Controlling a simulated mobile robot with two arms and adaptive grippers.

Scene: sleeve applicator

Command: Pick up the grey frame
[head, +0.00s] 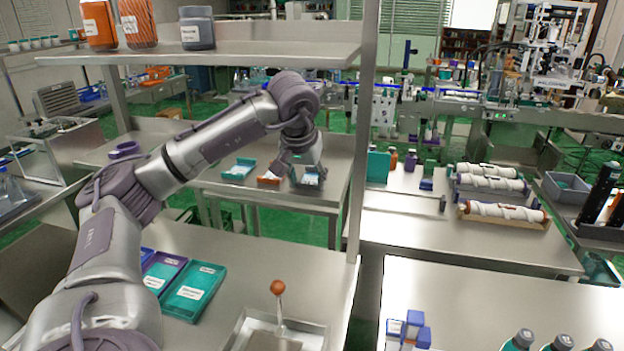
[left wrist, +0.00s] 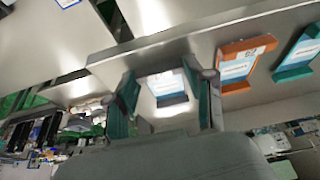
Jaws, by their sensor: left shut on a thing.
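The grey frame (head: 308,178), with a white and blue label, is at the front right part of the far steel table in the head view. It also shows in the left wrist view (left wrist: 172,101), between the two fingers. My left gripper (head: 298,175) reaches down over it and is shut on it. The gripper (left wrist: 168,92) has one finger at each side of the frame in the left wrist view. The arm hides part of the frame in the head view. I cannot tell whether the frame touches the table. My right gripper is not in view.
An orange frame (head: 269,179) and a teal frame (head: 239,169) lie left of the grey one on the same table. A steel shelf (head: 240,52) with jars stands above my arm, with an upright post (head: 362,130) to the right.

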